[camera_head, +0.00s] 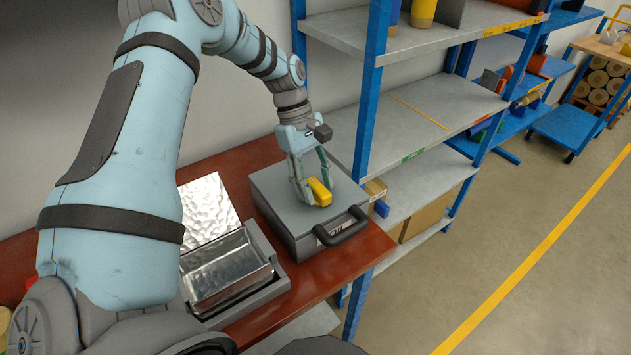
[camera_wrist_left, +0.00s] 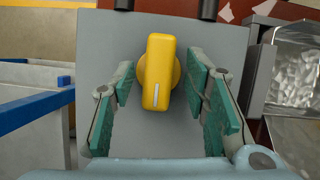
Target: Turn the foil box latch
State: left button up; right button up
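The latch (camera_head: 320,193) is a yellow knob on top of a closed grey box (camera_head: 275,205) that stands on the red-brown table. In the left wrist view, the latch (camera_wrist_left: 157,72) is an upright yellow bar with a white line on a round yellow base. My left gripper (camera_head: 316,186) points down over it. Its green-padded fingers (camera_wrist_left: 162,88) stand on either side of the latch, with gaps visible on both sides; the gripper is open and holds nothing. My right gripper is in neither view.
The box's dark handle (camera_head: 343,230) faces the table's front edge. Blue-framed shelving (camera_head: 368,95) stands close to the right of the table.

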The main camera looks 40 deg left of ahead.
pick_arm(q)
jog(key=v, duration=1.2)
jog(key=shift+a, duration=0.1)
